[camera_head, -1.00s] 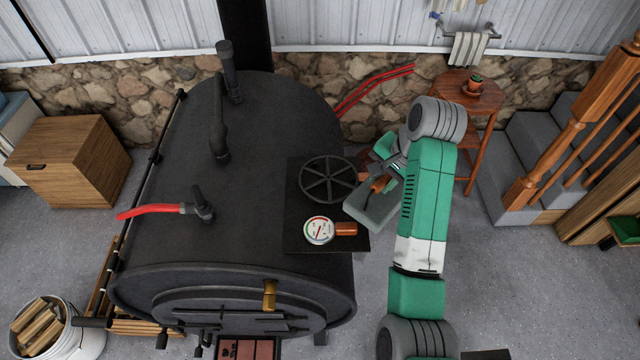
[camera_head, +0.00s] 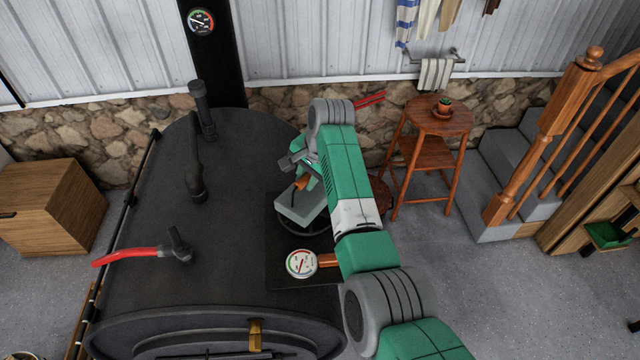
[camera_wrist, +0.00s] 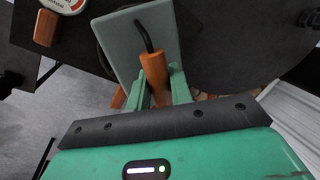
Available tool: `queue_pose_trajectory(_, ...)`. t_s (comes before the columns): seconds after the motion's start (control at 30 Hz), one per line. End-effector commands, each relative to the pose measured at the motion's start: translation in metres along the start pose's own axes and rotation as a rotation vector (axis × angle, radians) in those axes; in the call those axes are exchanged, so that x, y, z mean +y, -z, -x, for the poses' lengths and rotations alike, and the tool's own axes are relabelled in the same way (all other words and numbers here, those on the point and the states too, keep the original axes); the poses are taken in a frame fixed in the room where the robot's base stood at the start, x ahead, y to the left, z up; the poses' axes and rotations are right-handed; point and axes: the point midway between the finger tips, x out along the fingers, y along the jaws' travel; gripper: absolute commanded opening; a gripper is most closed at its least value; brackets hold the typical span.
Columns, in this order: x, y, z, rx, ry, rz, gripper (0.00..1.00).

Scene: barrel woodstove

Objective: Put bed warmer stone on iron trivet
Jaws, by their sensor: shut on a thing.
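The bed warmer stone is a pale grey rectangular slab (camera_head: 296,209) with a wire bail and an orange-brown wooden grip. My gripper (camera_head: 303,181) is shut on that grip, and the stone hangs from it. In the wrist view, the fingers of my gripper (camera_wrist: 160,92) close around the wooden grip, with the slab (camera_wrist: 124,48) beyond. The iron trivet (camera_head: 319,232) is a round black ring on the dark side shelf of the stove. The stone appears over it in the head view and hides most of it. I cannot tell whether they touch.
A round dial gauge (camera_head: 302,263) with a wooden handle lies on the shelf (camera_head: 285,277) close in front of the trivet. The black barrel stove (camera_head: 150,220) fills the left, with upright pipes and a red-handled valve (camera_head: 140,256). A wooden stool (camera_head: 440,118) stands back right.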

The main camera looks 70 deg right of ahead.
Motion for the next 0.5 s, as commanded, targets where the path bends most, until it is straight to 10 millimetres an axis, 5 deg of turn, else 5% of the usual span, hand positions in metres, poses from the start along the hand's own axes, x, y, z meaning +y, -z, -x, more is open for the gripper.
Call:
queue_pose_trajectory(0.23, -0.002, 0.001, -0.003, 0.002, 0.003, 0.0, 0.0)
queue_pose_trajectory(0.5, 0.008, 0.001, -0.032, 0.001, 0.003, 0.0, 0.0)
